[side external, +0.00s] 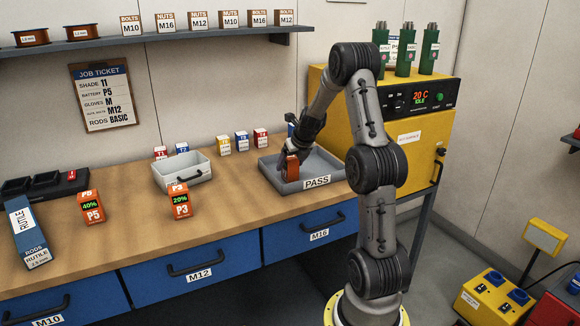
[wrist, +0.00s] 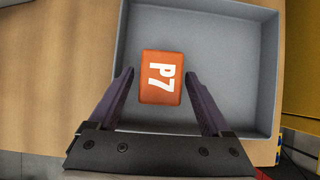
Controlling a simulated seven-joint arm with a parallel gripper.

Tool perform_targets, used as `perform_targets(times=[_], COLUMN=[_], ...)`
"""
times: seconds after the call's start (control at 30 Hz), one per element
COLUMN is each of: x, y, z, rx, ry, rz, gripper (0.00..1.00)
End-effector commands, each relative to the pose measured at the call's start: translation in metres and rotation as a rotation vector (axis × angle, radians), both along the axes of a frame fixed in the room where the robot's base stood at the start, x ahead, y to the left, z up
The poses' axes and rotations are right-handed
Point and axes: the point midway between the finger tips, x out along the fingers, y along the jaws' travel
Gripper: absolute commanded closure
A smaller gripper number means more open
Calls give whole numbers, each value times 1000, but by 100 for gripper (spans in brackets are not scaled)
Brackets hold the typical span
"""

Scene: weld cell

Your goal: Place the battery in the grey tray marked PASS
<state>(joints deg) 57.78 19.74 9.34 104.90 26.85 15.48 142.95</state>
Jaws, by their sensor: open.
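An orange battery marked P7 (wrist: 161,77) is inside the grey tray (wrist: 230,118), left of its middle in the wrist view. In the side view this battery (side external: 292,168) appears upright near the left part of the tray marked PASS (side external: 317,182). My gripper (wrist: 159,74) is open, with one finger on each side of battery P7; a narrow gap shows at both sides. In the side view my gripper (side external: 291,155) partly covers it. Battery P5 (side external: 92,207), reading 40%, and battery P3 (side external: 180,202), reading 20%, stand on the bench.
A job ticket (side external: 103,96) on the wall lists battery P5. A light grey bin (side external: 182,172) stands left of the tray, with small boxes (side external: 242,142) behind. A yellow oven (side external: 425,120) stands at the right. A blue rod box (side external: 27,232) is at the left.

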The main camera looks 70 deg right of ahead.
Motion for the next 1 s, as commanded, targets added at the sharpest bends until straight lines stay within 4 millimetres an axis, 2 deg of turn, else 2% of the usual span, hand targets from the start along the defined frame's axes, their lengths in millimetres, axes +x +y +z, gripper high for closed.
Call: perform_targets(times=[0.2,0.4,0.6,0.7,0.77,0.87,1.0], x=[-18,-32,-40,-37,-31,-17,-4], y=[17,32,39,49,63,101,173], z=[40,70,86,92,97,108,124], rx=[-5,-2,-1,-16,-44,-125,-300], ry=[-2,-1,1,16,42,118,252], rz=[-1,-2,0,51,137,382,849], gripper=[18,18,18,18,18,18,18])
